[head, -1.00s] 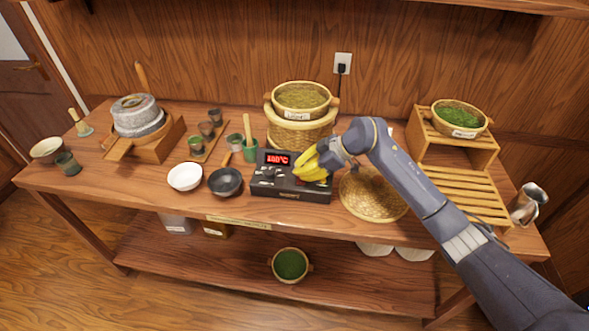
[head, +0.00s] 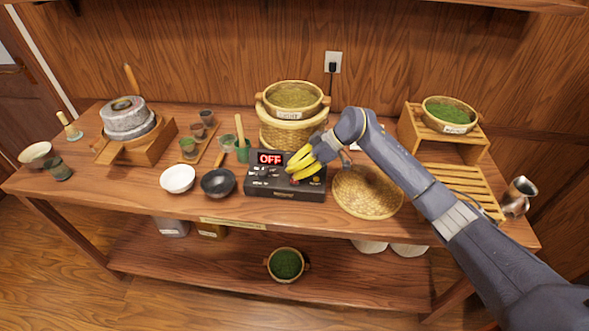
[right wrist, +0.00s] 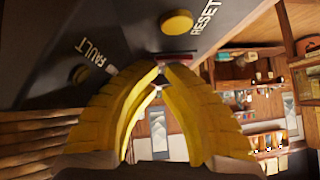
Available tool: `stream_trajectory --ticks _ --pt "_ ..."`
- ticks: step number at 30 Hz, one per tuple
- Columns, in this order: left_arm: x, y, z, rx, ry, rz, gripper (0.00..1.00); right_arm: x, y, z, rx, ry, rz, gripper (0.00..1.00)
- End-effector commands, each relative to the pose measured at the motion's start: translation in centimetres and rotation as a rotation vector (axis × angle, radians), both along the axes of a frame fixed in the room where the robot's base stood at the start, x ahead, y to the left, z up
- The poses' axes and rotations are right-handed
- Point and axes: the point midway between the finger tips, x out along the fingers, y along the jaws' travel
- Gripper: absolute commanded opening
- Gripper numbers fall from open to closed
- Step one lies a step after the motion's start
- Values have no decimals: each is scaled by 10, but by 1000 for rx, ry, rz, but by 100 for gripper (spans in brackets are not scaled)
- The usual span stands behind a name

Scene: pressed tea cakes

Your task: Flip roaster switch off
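The roaster's black control box (head: 285,192) sits at the front middle of the table, and its red display (head: 270,158) reads OFF. My right gripper (head: 291,173) has yellow fingers over the box's right part, its tips at or just above the panel. In the right wrist view the fingertips (right wrist: 164,68) come together beside a small red and metal part (right wrist: 175,58), perhaps the switch; I cannot tell if they touch it. My left gripper is not in view.
A basket steamer (head: 292,112) stands behind the box. A round woven tray (head: 368,195) lies right of it, under my right arm. A black bowl (head: 218,183) and white bowl (head: 178,179) stand left. A wooden rack (head: 455,178) is at right.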

Motion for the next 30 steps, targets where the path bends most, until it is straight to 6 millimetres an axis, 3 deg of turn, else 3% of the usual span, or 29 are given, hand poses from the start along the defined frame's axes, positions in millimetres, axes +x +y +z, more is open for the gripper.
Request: stream_trajectory --ticks 15,30 --pt "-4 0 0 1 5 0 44 -2 -1 -6 -4 2 -1 0" --pt "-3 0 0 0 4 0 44 -20 4 -6 -4 15 5 0"
